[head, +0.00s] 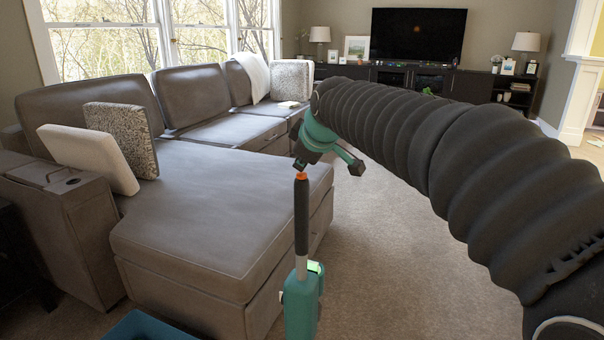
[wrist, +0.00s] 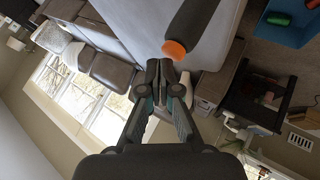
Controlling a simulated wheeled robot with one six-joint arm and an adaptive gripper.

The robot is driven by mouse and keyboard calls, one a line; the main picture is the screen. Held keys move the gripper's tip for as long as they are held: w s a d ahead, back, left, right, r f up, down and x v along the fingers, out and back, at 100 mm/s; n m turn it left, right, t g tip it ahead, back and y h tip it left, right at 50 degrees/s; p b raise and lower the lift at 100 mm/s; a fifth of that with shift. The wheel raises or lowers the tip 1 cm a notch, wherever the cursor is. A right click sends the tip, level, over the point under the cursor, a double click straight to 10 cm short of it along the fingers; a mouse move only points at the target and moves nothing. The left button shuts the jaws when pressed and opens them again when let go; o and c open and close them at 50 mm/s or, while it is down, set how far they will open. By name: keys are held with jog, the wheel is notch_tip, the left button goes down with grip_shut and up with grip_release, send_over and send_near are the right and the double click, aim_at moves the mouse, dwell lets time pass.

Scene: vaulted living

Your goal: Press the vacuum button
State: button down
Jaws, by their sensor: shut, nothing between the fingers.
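The vacuum stands upright beside the chaise, with a teal body (head: 302,303) and a long black handle (head: 301,222). Its orange button (head: 301,176) is at the handle's top end. In the wrist view the orange button (wrist: 174,50) and black handle (wrist: 194,22) show just beyond my fingertips. My gripper (head: 299,164) is shut and empty, with its tips just above the button. In the wrist view my gripper (wrist: 165,72) has its two fingers together, close to the button. I cannot tell whether they touch it.
A grey sectional sofa (head: 205,233) fills the left, its chaise close to the vacuum. A blue bin (head: 150,327) is at the bottom edge; the wrist view shows coloured items in it. Carpet (head: 400,260) is clear to the right. A dark TV cabinet (head: 470,84) stands far back.

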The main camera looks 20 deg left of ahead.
aim_at(302, 174)
jog(key=shift+f, duration=0.4)
jog(key=shift+r, duration=0.6)
jog(key=shift+r+p, duration=2.65)
jog(key=shift+r, duration=0.3)
